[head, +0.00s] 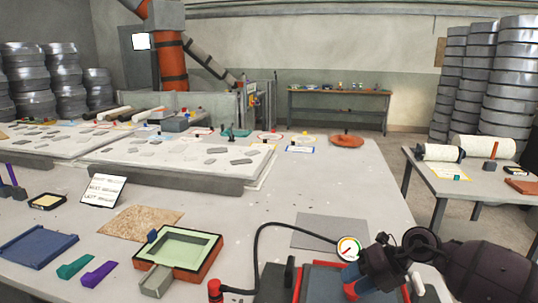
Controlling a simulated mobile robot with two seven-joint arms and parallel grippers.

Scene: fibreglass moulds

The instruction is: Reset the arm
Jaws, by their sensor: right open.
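My right arm comes in from the lower right, and its dark gripper (382,270) is over the front right of the large grey table (350,190). The gripper is open, and I see nothing held in it. It is close to a round dial gauge (348,248) and to a red and dark grey mould piece (325,281) at the bottom edge; I cannot tell if it touches either. The arm hides part of the table's front right corner. My left gripper is not in view.
A black hose (258,245) curves left of the gripper. An orange mould with pale green inside (180,250), a blue tray (37,245) and a purple piece (98,274) lie further left. A side table (480,185) with white rolls stands right. The table's middle right is clear.

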